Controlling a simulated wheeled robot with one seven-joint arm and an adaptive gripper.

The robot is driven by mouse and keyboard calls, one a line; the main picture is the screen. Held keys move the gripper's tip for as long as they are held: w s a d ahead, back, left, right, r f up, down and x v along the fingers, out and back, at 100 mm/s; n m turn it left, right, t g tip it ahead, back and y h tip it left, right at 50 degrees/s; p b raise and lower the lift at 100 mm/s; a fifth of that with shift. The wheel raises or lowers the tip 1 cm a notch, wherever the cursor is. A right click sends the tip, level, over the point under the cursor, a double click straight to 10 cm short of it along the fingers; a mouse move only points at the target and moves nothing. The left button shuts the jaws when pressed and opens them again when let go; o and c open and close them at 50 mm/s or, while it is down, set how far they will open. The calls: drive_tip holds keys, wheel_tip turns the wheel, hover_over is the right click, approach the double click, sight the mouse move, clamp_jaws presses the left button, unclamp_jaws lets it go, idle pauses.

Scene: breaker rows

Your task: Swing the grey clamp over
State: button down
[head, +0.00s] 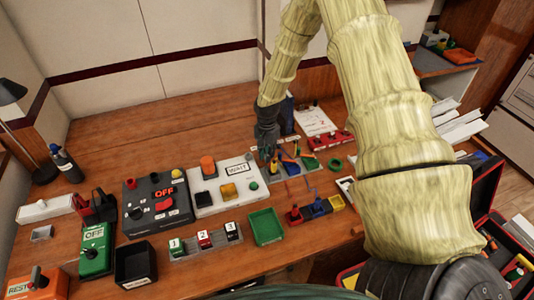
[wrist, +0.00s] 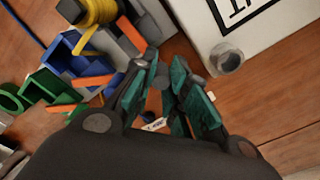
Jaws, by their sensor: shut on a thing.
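The grey clamp (wrist: 128,42) stands at the end of a row of coloured clamps, beside a blue clamp (wrist: 88,70) and a green clamp (wrist: 50,92) in the wrist view. Orange bars and a yellow coil lie close to it. My gripper (head: 267,152) is low over this row in the head view, right of the white panel. In the wrist view my gripper (wrist: 166,72) has its teal fingers close together on a small grey part, mostly hidden between them. I take this part to belong to the grey clamp.
The white panel (head: 222,194) marked WAIT stands close to the left of my gripper. A red-based device (head: 330,140) lies behind the row. Red, blue and yellow blocks (head: 316,207) and a green tray (head: 265,227) are in front. Bare wood shows at the back left.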

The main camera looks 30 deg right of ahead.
drive_tip(key=shift+a+n, duration=0.1)
drive_tip(key=shift+n, duration=0.2)
drive_tip(key=n, duration=0.1)
drive_tip(key=a+n, duration=0.1)
drive_tip(key=shift+w+n, duration=0.15)
drive_tip(key=shift+n, duration=0.25)
drive_tip(key=n, duration=0.1)
drive_tip(key=a+n, duration=0.1)
drive_tip(key=shift+n, duration=0.3)
drive_tip(key=n, duration=0.2)
drive_tip(key=a+n, duration=0.1)
drive_tip(key=n, duration=0.1)
drive_tip(key=s+n, duration=0.1)
drive_tip(key=shift+a+n, duration=0.3)
drive_tip(key=shift+n, duration=0.1)
drive_tip(key=shift+s, duration=0.1)
drive_tip(key=c, duration=1.7)
unclamp_jaws()
